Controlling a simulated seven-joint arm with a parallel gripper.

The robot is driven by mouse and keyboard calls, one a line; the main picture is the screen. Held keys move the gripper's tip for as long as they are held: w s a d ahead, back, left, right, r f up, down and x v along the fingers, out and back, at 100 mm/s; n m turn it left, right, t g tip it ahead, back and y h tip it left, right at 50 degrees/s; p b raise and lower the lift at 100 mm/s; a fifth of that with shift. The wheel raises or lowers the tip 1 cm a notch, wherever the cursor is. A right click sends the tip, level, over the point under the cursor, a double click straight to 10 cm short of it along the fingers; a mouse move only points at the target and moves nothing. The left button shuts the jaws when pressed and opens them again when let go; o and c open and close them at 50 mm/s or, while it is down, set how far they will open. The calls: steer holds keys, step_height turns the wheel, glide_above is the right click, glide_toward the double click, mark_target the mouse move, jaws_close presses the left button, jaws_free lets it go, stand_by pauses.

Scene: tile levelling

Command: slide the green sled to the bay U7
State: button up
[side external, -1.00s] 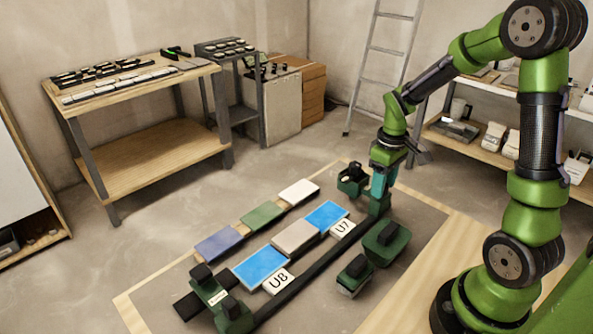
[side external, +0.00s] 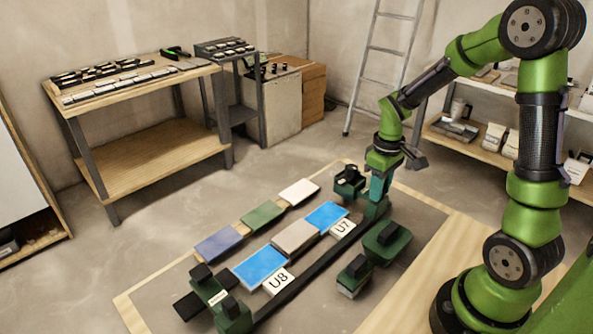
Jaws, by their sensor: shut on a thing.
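My gripper (side external: 377,196) is shut on the near upright block of a green sled (side external: 375,208) at the far right end of the dark rail. The sled's other dark-topped end (side external: 350,181) shows to the left of my fingers; its middle is partly hidden. Bay U7 has a white label (side external: 343,228) beside a blue tile (side external: 327,214), just left of and nearer than the sled. Bay U8 has its label (side external: 278,281) beside another blue tile (side external: 259,266) toward the near left. A beige tile (side external: 296,236) lies between the blue tiles.
A dark green labelled piece (side external: 216,297) with raised blocks stands at the near left end of the rail. Blue-grey, green and white tiles (side external: 262,216) form the back row.

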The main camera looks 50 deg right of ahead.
steer(key=shift+a, duration=2.75)
steer(key=o, duration=0.9)
steer(key=shift+c, duration=0.2)
steer(key=shift+r, duration=0.1)
step_height(320, 180, up, 7)
